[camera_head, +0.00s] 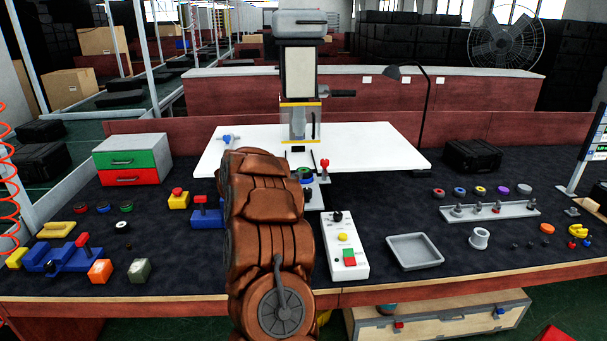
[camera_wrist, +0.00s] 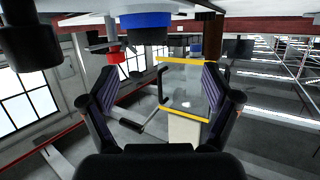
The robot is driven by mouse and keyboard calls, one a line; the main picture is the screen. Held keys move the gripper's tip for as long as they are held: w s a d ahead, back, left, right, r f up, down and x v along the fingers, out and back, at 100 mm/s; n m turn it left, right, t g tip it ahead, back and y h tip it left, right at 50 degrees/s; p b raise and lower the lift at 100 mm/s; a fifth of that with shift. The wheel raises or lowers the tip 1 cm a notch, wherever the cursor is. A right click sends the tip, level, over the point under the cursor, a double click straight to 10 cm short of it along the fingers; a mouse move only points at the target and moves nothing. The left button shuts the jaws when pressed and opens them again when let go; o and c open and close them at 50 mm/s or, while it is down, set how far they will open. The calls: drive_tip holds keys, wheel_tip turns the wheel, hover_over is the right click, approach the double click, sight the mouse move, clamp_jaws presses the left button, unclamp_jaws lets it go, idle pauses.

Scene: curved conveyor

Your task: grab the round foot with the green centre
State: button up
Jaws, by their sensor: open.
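In the head view, a small dark round foot with a green centre (camera_head: 126,207) lies on the dark mat at left, at the right end of a row with a red-centred foot (camera_head: 76,209) and a blue-centred foot (camera_head: 101,208). My gripper (camera_wrist: 160,72) is open in the wrist view, its two fingers apart with nothing between them. It faces the clear-fronted press, which looks upside down there. In the head view my brown arm hides the gripper. It reaches over the middle of the table, well right of the green-centred foot, which I cannot make out in the wrist view.
A blue fixture with a red lever (camera_head: 84,240) stands in front of the row. A yellow block with a red button (camera_head: 178,199) and another blue fixture (camera_head: 208,214) stand to its right. A red-green drawer box (camera_head: 133,160) is behind. A grey tray (camera_head: 414,251) lies at right.

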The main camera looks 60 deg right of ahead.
sight(303, 171)
drive_tip(key=shift+s+d+f+g, duration=0.25)
drive_tip(key=shift+s+d+g, duration=0.15)
drive_tip(key=shift+s+d, duration=0.2)
drive_tip(key=shift+w+d, duration=0.1)
drive_tip(key=shift+d, duration=0.55)
drive_tip(key=shift+p+x, duration=1.4)
drive_tip(key=shift+x, duration=1.65)
drive_tip(key=shift+f, duration=0.15)
drive_tip(key=shift+a, duration=0.1)
drive_tip(key=c, duration=1.2)
drive_tip(key=shift+c, duration=0.2)
